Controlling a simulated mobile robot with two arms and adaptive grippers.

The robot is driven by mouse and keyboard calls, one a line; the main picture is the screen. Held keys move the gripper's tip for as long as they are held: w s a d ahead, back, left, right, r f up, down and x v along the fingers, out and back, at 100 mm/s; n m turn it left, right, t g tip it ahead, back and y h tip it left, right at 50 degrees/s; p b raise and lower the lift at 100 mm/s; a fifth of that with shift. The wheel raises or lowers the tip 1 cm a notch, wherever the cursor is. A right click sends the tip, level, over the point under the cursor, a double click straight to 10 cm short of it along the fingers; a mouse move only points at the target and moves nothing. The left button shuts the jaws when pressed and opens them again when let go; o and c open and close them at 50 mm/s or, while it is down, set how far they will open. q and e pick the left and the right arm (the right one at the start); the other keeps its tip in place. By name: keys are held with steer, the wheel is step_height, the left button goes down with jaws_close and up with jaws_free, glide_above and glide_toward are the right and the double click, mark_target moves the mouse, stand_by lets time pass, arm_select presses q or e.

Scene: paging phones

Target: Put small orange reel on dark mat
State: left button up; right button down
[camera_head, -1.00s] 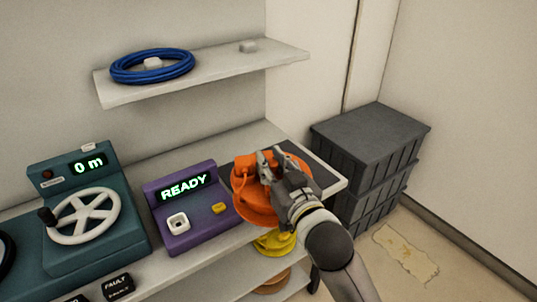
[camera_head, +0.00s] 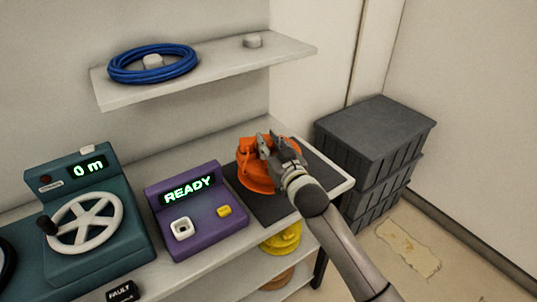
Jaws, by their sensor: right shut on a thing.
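The orange reel (camera_head: 255,177) is over the dark mat (camera_head: 270,209) at the right end of the counter. I cannot tell whether its underside touches the mat. My right gripper (camera_head: 268,146) is shut on the reel's upper part, and the gripper and wrist hide its right side. The mat's front part and right strip show bare. My left gripper is out of view.
A purple box (camera_head: 210,232) reading READY stands left of the mat, with a teal machine (camera_head: 100,255) and white handwheel (camera_head: 84,223) further left. A shelf (camera_head: 215,68) above holds a blue coil (camera_head: 122,76). A yellow reel (camera_head: 282,240) sits below; grey crates (camera_head: 375,132) stand right.

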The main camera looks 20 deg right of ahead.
steer(key=shift+w+d+f, duration=0.25)
steer(key=shift+w+f, duration=0.75)
steer(key=shift+f, duration=1.45)
steer(key=shift+s+f, duration=0.1)
steer(key=shift+f, duration=0.05)
steer(key=c, duration=1.2)
jaws_free()
steer(key=shift+f, duration=0.1)
steer(key=shift+r, duration=0.25)
steer(key=shift+s+f, duration=0.15)
steer(key=shift+s, duration=0.2)
steer(key=s+d, duration=0.1)
steer(key=s, duration=1)
steer(key=shift+s+d, duration=0.15)
steer(key=shift+d, duration=0.15)
